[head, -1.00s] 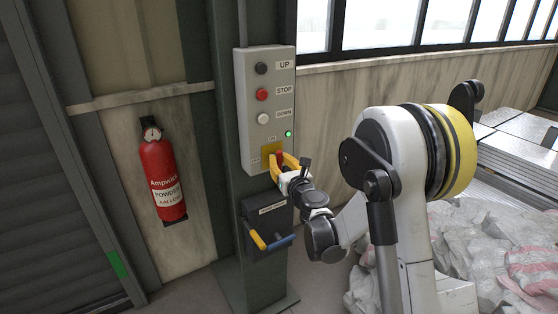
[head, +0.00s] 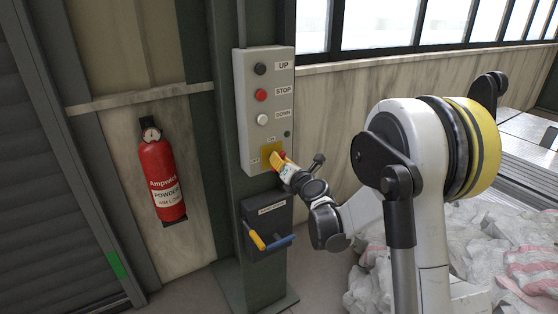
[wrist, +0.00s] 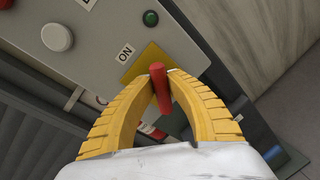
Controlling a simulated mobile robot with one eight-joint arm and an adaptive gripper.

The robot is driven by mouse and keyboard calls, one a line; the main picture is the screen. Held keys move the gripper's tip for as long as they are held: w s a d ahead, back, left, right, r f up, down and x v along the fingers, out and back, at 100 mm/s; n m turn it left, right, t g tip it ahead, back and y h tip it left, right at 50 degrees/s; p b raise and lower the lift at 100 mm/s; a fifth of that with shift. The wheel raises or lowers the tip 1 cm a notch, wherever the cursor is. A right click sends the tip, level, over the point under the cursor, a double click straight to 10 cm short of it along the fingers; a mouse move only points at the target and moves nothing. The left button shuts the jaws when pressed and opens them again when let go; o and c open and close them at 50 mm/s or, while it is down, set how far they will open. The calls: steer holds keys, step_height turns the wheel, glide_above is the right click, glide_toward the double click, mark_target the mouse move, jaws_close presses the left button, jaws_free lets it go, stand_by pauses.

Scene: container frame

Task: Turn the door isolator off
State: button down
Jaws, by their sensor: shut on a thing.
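The door isolator is a red handle (wrist: 161,92) on a yellow plate (wrist: 150,60) low on a grey control box (head: 243,95). The plate also shows in the head view (head: 268,150). My gripper (wrist: 166,76) has its yellow fingers shut around the red handle, one on each side. In the head view, my gripper (head: 279,160) reaches the plate from the right and hides most of the handle. An ON label (wrist: 125,54) sits beside the plate. Another label at its side is mostly hidden by a finger.
Black UP, red STOP (head: 261,94) and white DOWN (head: 262,119) buttons sit above. Below is a dark box (head: 268,212) with yellow and blue handles. A fire extinguisher (head: 161,175) hangs left. White sacks (head: 480,250) lie at the right.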

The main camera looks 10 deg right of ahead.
steer(key=m+g+y, duration=0.1)
steer(key=m, duration=0.3)
steer(key=shift+d+f+m, duration=0.1)
steer(key=shift+d+m, duration=0.05)
steer(key=shift+m, duration=0.25)
steer(key=m+y, duration=0.1)
steer(key=m, duration=0.3)
steer(key=shift+f+g, duration=0.15)
steer(key=shift+g, duration=0.15)
steer(key=c, duration=1.3)
jaws_free()
steer(key=shift+w, duration=0.1)
steer(key=v, duration=1.2)
steer(key=shift+d, duration=0.15)
